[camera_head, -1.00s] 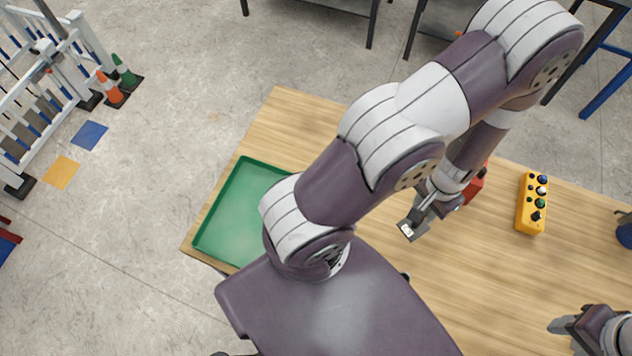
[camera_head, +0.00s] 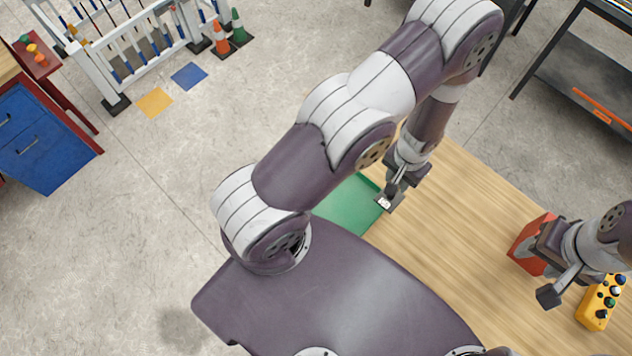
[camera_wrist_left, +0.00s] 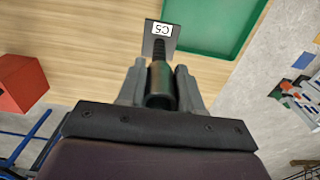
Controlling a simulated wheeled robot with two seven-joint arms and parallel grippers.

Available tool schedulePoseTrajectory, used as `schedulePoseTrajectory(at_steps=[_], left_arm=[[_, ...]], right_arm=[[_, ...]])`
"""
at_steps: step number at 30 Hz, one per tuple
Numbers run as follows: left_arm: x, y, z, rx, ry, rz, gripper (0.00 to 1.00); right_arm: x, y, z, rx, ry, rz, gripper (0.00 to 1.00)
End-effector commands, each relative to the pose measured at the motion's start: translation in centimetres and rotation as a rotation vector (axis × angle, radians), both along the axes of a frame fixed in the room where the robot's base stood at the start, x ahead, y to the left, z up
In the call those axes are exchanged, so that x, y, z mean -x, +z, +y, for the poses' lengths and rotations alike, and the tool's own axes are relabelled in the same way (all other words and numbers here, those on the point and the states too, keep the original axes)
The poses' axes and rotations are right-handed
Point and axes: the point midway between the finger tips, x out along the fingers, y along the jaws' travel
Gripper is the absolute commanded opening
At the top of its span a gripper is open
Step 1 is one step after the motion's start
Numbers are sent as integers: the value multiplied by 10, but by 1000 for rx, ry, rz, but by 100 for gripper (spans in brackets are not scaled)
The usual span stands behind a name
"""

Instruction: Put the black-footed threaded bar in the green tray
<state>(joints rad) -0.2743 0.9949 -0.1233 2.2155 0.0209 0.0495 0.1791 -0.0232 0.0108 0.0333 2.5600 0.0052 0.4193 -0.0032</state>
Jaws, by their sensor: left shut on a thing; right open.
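My left gripper (camera_head: 396,184) is shut on a dark piece with a ribbed, threaded-looking stem, which I take to be the black-footed threaded bar (camera_wrist_left: 160,80). A grey plate with a white tag reading C5 (camera_wrist_left: 160,35) shows at the stem's far end. The plate also shows below the gripper in the head view (camera_head: 386,203). The green tray (camera_head: 350,207) lies beside the held piece, partly hidden by my left arm. In the left wrist view the tray (camera_wrist_left: 185,50) is just right of the plate. My right gripper (camera_head: 543,266) is open over the table's right side.
A red block (camera_head: 526,243) stands by my right gripper, and a yellow button box (camera_head: 597,308) is at the table's right. The wooden table (camera_head: 455,235) is clear between the tray and the red block.

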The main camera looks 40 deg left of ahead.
Motion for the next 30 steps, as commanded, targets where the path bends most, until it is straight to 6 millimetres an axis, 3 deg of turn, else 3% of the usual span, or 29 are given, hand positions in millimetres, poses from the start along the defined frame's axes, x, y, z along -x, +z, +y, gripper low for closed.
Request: schedulePoseTrajectory(at_steps=[10,12,18,24,30], left_arm=[[7,-14,22,0,3,-1,0],[10,-30,33,-1,3,-3,0],[22,-51,67,-1,5,-4,0],[33,-65,99,-1,4,-3,0],[38,-78,110,-1,0,-1,0]], right_arm=[[0,1,0,0,0,0,51],[0,-21,0,0,0,-1,51],[0,-51,0,0,0,0,51],[0,-61,0,0,0,0,51],[0,-65,0,0,0,0,51]])
